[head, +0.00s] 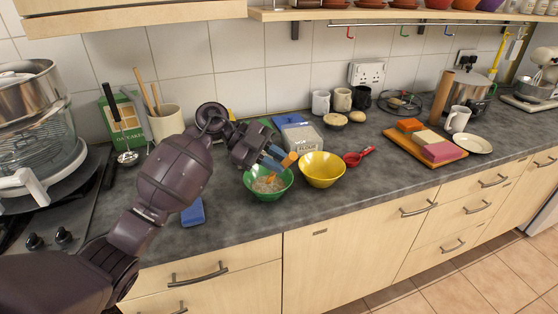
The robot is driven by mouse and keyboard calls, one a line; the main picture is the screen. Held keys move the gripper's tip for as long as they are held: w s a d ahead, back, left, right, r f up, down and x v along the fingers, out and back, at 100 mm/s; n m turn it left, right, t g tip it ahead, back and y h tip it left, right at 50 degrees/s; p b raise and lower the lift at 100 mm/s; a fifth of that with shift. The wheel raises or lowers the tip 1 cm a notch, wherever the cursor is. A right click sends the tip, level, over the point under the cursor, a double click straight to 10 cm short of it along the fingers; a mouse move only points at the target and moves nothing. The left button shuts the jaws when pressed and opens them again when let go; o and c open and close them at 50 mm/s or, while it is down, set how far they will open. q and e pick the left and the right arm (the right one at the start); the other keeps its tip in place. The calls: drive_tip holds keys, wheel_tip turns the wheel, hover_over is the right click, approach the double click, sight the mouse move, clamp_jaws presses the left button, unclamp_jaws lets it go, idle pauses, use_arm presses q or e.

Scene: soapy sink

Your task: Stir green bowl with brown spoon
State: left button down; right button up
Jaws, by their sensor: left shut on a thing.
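The green bowl (268,197) stands on the grey worktop near its front edge, with some pale contents inside. My left gripper (277,162) is over the bowl, shut on the brown spoon. The top of the spoon's handle (290,158) sticks out to the right of the fingers. Its lower part slants down into the bowl; I cannot see its tip clearly. My right gripper is not in view.
A yellow bowl (322,171) stands close to the right of the green bowl, with a red scoop (358,158) beyond it. A blue object (193,213) lies to the left. A lidded container (301,137) stands behind.

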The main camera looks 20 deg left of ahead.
use_arm(q)
drive_tip(key=f, duration=0.1)
drive_tip(key=w+a+f+b, duration=0.1)
drive_tip(key=w+f, duration=0.1)
drive_tip(key=shift+w+a+b, duration=0.15)
drive_tip(key=shift+a+b, duration=0.1)
drive_tip(key=shift+b, duration=0.1)
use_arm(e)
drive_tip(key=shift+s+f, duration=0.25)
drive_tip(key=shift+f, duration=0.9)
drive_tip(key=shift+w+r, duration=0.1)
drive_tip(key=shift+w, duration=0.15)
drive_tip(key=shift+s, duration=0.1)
use_arm(q)
drive_tip(key=shift+f, duration=0.35)
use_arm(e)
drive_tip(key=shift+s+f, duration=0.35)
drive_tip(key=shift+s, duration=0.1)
use_arm(q)
drive_tip(key=shift+f, duration=0.15)
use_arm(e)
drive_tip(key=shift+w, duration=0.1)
use_arm(q)
drive_tip(key=shift+f, duration=0.2)
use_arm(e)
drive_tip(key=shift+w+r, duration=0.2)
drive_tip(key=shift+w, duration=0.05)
